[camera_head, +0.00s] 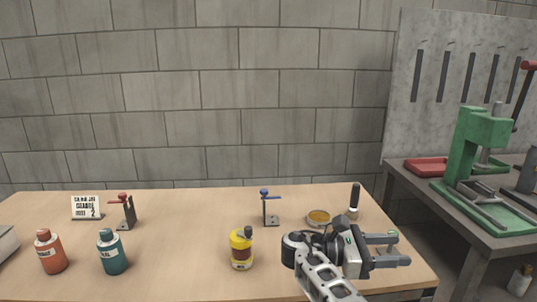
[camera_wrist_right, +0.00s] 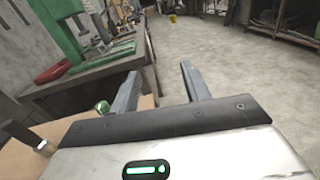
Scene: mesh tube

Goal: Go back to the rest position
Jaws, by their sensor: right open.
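My right gripper (camera_head: 392,250) is over the right end of the wooden table, its fingers pointing right in the head view. In the right wrist view its two fingers (camera_wrist_right: 160,92) stand apart with nothing between them, so it is open and empty. They point past the table toward the side bench and the open floor. My left gripper is in neither view.
The wooden table (camera_head: 180,268) carries an orange bottle (camera_head: 51,252), a teal bottle (camera_head: 112,252), a yellow bottle (camera_head: 241,250), a small sign (camera_head: 86,207), red-topped (camera_head: 127,210) and blue-topped (camera_head: 268,208) stands, and a round tin (camera_head: 318,217). A green press (camera_head: 470,150) stands on the side bench.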

